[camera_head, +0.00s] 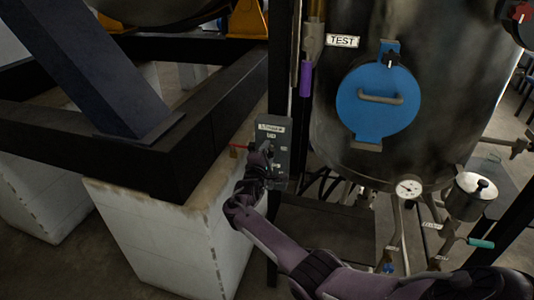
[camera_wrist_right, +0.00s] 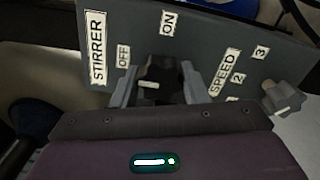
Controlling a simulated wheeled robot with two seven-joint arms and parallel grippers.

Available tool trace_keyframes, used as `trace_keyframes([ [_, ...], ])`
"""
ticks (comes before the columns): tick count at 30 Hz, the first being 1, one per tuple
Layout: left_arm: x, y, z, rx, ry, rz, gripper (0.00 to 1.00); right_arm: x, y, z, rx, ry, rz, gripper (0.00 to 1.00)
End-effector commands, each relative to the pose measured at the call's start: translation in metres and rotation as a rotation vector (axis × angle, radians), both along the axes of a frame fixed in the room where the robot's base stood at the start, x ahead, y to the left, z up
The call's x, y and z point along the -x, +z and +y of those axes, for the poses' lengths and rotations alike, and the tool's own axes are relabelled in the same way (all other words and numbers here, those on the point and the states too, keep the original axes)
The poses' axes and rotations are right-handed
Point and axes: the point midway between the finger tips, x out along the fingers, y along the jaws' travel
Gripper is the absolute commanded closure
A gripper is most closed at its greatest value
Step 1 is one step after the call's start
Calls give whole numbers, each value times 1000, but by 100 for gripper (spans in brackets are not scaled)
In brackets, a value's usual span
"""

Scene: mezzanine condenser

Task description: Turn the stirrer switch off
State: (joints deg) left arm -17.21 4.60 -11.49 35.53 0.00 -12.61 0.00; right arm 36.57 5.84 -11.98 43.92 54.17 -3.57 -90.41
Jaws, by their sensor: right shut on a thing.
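The grey stirrer control box (camera_head: 274,133) stands on a dark post in the head view. In the right wrist view its panel (camera_wrist_right: 215,50) carries the labels STIRRER, OFF, ON and SPEED. The black stirrer switch (camera_wrist_right: 162,70) sits between the fingers of my right gripper (camera_wrist_right: 158,88), near the OFF and ON labels. The fingers are shut on it, one on each side. In the head view my right gripper (camera_head: 262,158) covers part of the box. My left gripper is not in view.
A grey speed knob (camera_wrist_right: 284,97) is right of the gripper in the wrist view. A large steel tank (camera_head: 450,80) with a blue hatch (camera_head: 378,112) stands right of the box. A black beam (camera_head: 215,125) on a white block (camera_head: 165,235) is at left.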

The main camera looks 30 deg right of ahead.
Motion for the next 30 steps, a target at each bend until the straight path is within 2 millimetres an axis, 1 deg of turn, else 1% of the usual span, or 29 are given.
trace_keyframes([
  [1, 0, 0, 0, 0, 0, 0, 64, 1, 3, -4, 5, -7, -3, 82],
  [5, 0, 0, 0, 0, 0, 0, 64, 1, 3, -4, 5, -7, -3, 82],
  [6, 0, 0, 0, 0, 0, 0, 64, 1, 3, -4, 5, -7, -3, 57],
  [10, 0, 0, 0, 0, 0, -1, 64, 0, 3, -3, 4, -5, -4, 40],
  [11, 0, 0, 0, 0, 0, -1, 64, 0, 3, -3, 4, -5, -4, 38],
  [18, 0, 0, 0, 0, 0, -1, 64, 0, 1, -1, 1, -1, -2, 38],
  [22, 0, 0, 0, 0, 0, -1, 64, 4, 0, 3, 1, -1, -2, 38],
  [26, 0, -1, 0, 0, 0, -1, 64, 13, -1, 14, 2, 0, -3, 38],
  [30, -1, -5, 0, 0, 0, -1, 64, 28, -1, 30, 1, -1, -4, 38],
])
